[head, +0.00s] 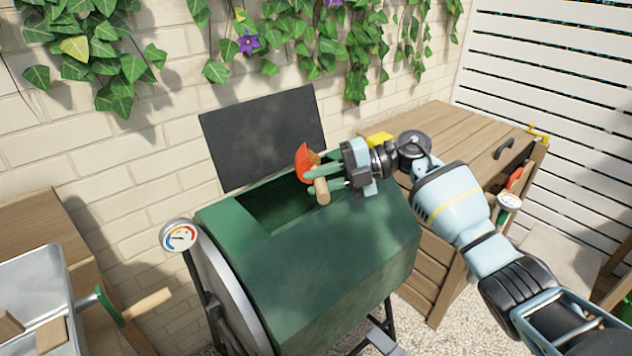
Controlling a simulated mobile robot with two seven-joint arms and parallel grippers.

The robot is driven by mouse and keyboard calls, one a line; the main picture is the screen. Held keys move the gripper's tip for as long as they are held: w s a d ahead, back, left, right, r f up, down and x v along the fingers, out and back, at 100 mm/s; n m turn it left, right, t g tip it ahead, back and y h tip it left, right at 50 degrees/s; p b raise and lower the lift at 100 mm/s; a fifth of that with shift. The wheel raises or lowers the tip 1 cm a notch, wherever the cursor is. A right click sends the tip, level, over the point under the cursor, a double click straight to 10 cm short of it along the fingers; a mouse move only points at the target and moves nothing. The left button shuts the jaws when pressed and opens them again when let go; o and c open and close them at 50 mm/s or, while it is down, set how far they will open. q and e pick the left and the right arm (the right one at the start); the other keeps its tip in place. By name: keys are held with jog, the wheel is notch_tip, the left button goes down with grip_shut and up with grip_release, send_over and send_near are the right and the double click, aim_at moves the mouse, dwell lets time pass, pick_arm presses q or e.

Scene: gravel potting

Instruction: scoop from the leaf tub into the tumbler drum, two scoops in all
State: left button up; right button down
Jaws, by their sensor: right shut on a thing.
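The green tumbler drum (345,250) stands in the middle with its hatch open, and its dark lid (262,135) is raised behind the opening. My right gripper (330,178) is shut on a scoop with a wooden handle (322,191) and an orange-red bowl (302,160). It holds the scoop above the right part of the drum opening. Some brown material shows at the bowl; how much is in it I cannot tell. The drum's inside is dark and its contents are hidden. I cannot make out the leaf tub for certain. My left gripper is not in view.
A wooden slatted bin (440,130) stands behind my right arm. A round dial (178,236) stands at the drum's left end. Ivy (110,50) hangs down the brick wall.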

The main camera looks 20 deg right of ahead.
jog(key=y+b, duration=0.1)
jog(key=f+t+y+b, duration=0.1)
jog(key=y, duration=0.1)
jog(key=shift+s+d+m, duration=0.1)
jog(key=shift+m, duration=0.3)
jog(key=shift+t+y+b, duration=0.3)
jog(key=shift+t+b, duration=0.05)
jog(key=shift+t, duration=0.05)
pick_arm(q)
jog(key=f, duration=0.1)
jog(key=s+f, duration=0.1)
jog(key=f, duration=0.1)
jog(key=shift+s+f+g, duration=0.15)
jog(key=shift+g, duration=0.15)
pick_arm(e)
jog(key=shift+r, duration=0.1)
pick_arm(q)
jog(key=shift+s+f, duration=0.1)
